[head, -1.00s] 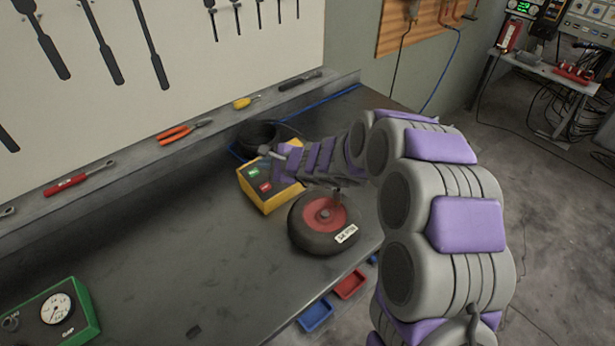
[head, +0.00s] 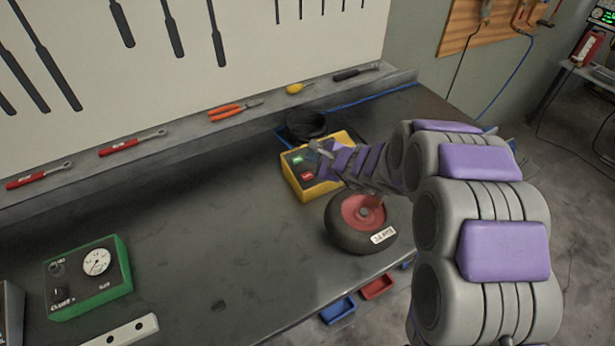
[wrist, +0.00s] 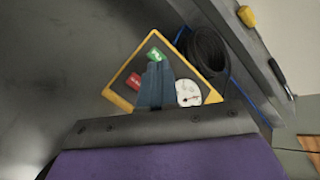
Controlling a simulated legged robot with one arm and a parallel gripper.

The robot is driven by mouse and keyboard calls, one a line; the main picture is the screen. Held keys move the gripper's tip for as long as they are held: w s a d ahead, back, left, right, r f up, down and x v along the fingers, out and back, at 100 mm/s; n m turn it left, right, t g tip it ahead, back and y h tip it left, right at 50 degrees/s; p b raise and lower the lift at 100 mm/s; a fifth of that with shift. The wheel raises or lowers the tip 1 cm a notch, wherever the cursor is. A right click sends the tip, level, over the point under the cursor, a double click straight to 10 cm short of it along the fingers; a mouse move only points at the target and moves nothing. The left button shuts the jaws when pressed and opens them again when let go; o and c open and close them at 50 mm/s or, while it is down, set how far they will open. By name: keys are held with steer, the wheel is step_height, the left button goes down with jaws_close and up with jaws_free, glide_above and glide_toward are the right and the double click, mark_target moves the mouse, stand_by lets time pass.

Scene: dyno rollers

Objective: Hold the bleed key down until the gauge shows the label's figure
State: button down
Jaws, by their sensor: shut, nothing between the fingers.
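A yellow box (head: 320,189) with a dark top stands on the bench. It bears a green key (head: 297,160) and a red key (head: 307,176); their lettering is too small to read for certain. In the wrist view a white round gauge (wrist: 188,93) shows on this box; its reading is unclear. A small black wheel with a red hub (head: 345,235) lies in front of the box, with a white label (head: 383,235) too blurred to read. My gripper (head: 318,148) is shut and empty above the box. In the wrist view its fingertips (wrist: 155,72) overlap the panel near both keys; contact cannot be told.
A coiled black hose (head: 306,124) lies behind the box. A green box with a dial (head: 97,262) stands at the left. Pliers (head: 235,110) and screwdrivers lie on the back ledge. Blue (head: 338,310) and red bins hang below the front edge. The bench middle is clear.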

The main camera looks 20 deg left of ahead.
steer(key=b, duration=0.2)
glide_above(307, 176)
steer(key=s+d, duration=0.1)
steer(key=d, duration=0.1)
steer(key=f, duration=0.5)
steer(key=shift+s+a, duration=0.1)
steer(key=shift+s, duration=0.1)
steer(key=shift+w+a+f+b, duration=0.15)
steer(key=shift+f+b, duration=0.7)
steer(key=shift+f, duration=0.05)
steer(key=shift+a+f+b, duration=0.1)
steer(key=shift+f+b, duration=0.6)
steer(key=shift+b, duration=0.55)
stand_by(2.0)
steer(key=shift+r, duration=0.1)
stand_by(1.8)
steer(key=shift+r, duration=0.75)
